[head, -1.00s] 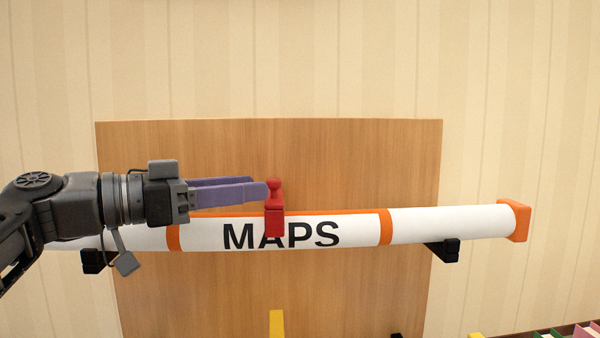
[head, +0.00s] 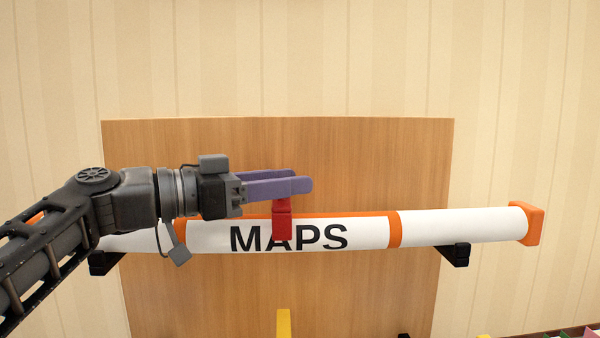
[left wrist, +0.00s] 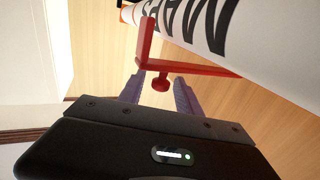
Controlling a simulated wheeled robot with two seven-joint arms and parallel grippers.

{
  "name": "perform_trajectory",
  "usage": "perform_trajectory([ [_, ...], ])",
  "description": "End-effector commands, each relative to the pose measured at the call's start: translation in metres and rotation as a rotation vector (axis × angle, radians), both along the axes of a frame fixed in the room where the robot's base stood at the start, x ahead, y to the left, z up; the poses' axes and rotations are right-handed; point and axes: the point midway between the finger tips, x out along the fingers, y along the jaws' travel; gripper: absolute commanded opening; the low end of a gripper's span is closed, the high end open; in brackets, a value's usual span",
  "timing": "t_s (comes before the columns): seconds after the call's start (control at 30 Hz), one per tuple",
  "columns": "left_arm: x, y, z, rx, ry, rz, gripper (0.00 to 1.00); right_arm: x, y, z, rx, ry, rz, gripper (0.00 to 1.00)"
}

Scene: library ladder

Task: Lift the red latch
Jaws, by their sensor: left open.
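The red latch (head: 282,221) crosses the front of the white MAPS tube (head: 460,224) near the middle of its lettering. My left gripper (head: 302,182) reaches in from the left at the latch's top, and its purple fingers hide the latch's knob in the head view. In the left wrist view the red latch (left wrist: 146,45) shows as a bent bar, and its round knob (left wrist: 160,84) sits between the two open, parted fingers (left wrist: 158,92). I cannot tell whether either finger touches the knob. My right gripper is not in view.
The tube lies across black brackets (head: 456,254) in front of a wooden panel (head: 380,160). Orange bands and an orange end cap (head: 534,224) mark it. A yellow strip (head: 283,324) stands below.

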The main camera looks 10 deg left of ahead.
Motion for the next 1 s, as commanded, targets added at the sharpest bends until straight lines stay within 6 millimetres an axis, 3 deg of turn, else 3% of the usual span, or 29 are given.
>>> perform_trajectory([
  [0.2,0.014,-0.019,0.001,-0.001,0.001,-0.001,0.41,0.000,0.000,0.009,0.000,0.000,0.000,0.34],
  [0.5,0.015,-0.021,0.000,0.000,0.000,0.000,0.41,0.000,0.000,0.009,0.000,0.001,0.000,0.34],
  [1.0,0.015,-0.020,0.000,0.000,0.000,0.000,0.00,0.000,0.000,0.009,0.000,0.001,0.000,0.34],
])
